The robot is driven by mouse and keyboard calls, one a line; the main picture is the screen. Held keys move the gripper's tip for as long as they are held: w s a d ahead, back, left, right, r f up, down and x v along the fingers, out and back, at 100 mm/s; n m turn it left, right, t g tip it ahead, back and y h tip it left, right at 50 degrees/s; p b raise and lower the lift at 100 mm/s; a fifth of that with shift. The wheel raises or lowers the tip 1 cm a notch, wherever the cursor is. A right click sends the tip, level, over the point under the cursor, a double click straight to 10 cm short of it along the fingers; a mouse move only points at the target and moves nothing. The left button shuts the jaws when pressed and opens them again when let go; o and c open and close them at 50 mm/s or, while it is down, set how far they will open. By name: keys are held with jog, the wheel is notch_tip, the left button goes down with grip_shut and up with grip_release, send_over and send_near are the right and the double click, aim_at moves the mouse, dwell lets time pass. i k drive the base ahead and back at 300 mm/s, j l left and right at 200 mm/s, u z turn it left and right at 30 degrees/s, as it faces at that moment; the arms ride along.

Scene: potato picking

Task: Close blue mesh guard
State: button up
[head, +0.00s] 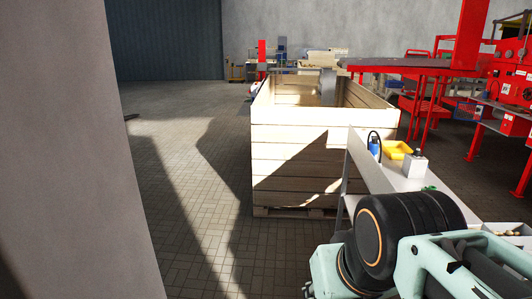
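I cannot make out a blue mesh guard in the head view. A small blue part (464,109) shows low among the red machinery at the right, but it is too small to tell what it is. My arm fills the bottom right corner, with pale green links and a thick black joint. My gripper's fingers are not visible.
A large wooden crate (290,165) stands in the middle. A grey-white bench (398,180) beside it carries a yellow tray (397,150), a blue bottle (375,146) and a white box (415,165). Red machinery (508,85) stands right. A grey wall (70,150) borders the left; floor between is clear.

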aim_at(478, 105)
jog(key=i, duration=2.4)
jog(key=i+l+u, duration=0.1)
jog(key=i+u, duration=0.2)
jog(key=i, duration=0.85)
jog(key=i+u, duration=0.75)
jog(key=i, duration=0.25)
jog(key=i+l+u, duration=0.1)
jog(key=i+u, duration=0.25)
jog(key=i, duration=0.8)
jog(key=i+z, duration=0.35)
jog(key=i, duration=0.15)
jog(key=i+j+z, duration=0.15)
jog(key=i+z, duration=0.2)
jog(key=i, duration=0.15)
jog(key=i+l+z, duration=0.1)
jog(key=i+z, duration=0.7)
jog(key=i, duration=0.15)
jog(key=i+u, duration=0.1)
jog(key=i, duration=1.1)
